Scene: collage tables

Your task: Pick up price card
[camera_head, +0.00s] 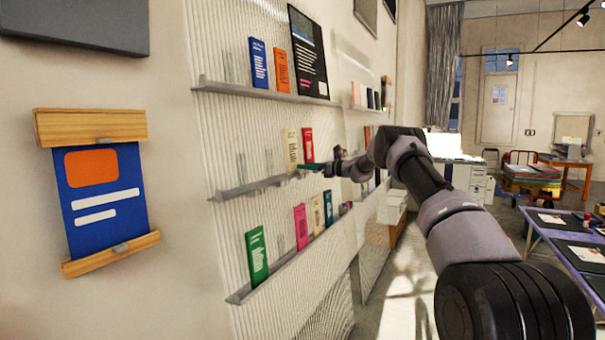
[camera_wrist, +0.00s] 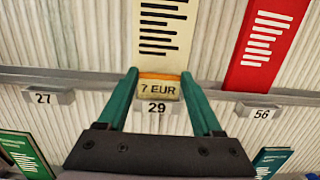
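The price card (camera_wrist: 159,89) is a small pale card reading "7 EUR" with an orange top edge. It is at the holder numbered 29 (camera_wrist: 157,107) on the shelf edge, below a cream book (camera_wrist: 161,28). My gripper (camera_wrist: 160,73) has its two green fingers apart, one at each side of the card. Whether they press on the card's edges or leave a thin gap, I cannot tell. In the head view my gripper (camera_head: 300,167) is at the middle shelf by the cream book (camera_head: 290,148); the card is too small to make out there.
A red book (camera_wrist: 268,38) stands right of the cream one, above holder 56 (camera_wrist: 257,109). Holder 27 (camera_wrist: 44,97) is at left. A lower shelf (camera_head: 290,255) carries several books. A blue poster (camera_head: 100,200) hangs at left. A table (camera_head: 575,250) stands at right.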

